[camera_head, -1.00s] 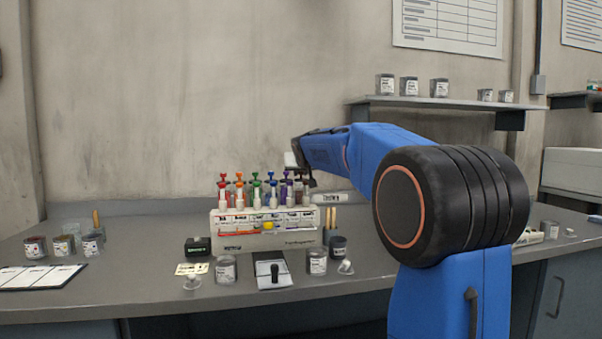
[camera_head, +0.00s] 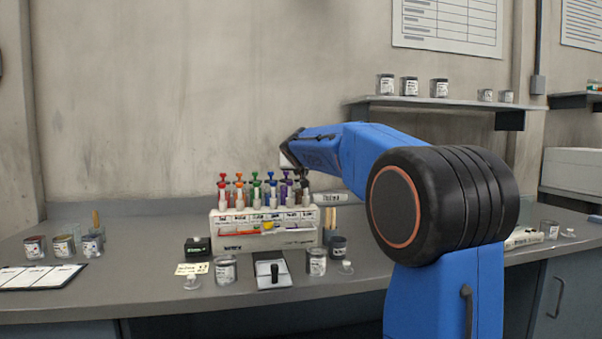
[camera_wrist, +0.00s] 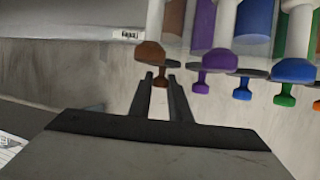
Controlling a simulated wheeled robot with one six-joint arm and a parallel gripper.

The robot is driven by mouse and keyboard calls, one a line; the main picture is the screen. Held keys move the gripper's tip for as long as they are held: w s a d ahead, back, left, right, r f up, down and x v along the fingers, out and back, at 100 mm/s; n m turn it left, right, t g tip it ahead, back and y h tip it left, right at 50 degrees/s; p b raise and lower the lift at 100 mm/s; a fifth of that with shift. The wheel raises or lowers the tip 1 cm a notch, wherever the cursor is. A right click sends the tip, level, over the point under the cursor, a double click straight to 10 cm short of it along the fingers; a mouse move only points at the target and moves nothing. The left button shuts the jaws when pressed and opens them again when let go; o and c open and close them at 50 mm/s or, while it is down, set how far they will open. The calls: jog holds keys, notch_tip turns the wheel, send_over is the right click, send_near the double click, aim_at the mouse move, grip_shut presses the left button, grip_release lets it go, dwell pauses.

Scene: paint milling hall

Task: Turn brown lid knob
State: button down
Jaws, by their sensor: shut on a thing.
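The dispenser rack (camera_head: 263,241) stands on the bench with rows of coloured lid knobs on its canisters. In the wrist view the rack appears upside down, with the knobs hanging downward. A small brown lid knob (camera_wrist: 160,82) sits between my gripper's fingertips (camera_wrist: 160,78), which are closed on it. A larger brown knob (camera_wrist: 149,52) of the other row is just above it in the picture, close to the fingertips. In the head view my gripper (camera_head: 303,183) is at the rack's right end, and the brown knob there is mostly hidden by it.
Purple (camera_wrist: 200,88), blue (camera_wrist: 242,94) and green (camera_wrist: 284,100) knobs line up to the right in the wrist view. Glass jars, a black box (camera_head: 197,247) and a balance-like device (camera_head: 271,270) stand in front of the rack. A wall shelf (camera_head: 440,101) is above right.

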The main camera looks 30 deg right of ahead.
jog(key=shift+f, duration=0.1)
jog(key=c, duration=1.9)
grip_release()
jog(key=v, duration=1.7)
jog(key=shift+s+a, duration=0.15)
jog(key=s+a+f+n+g+y, duration=0.2)
jog(key=s+a+f, duration=0.2)
jog(key=s+f, duration=0.9)
jog(key=s+a+f+n+g+y, duration=0.2)
jog(key=s+a+f, duration=0.3)
jog(key=s+f, duration=0.8)
jog(key=s+a+f+n+g+y, duration=0.1)
jog(key=s+a+f, duration=0.4)
jog(key=s+f, duration=0.8)
jog(key=shift+a+f+n+g+y, duration=0.1)
jog(key=shift+f+n+g+y, duration=0.3)
jog(key=shift+f+g+y, duration=0.45)
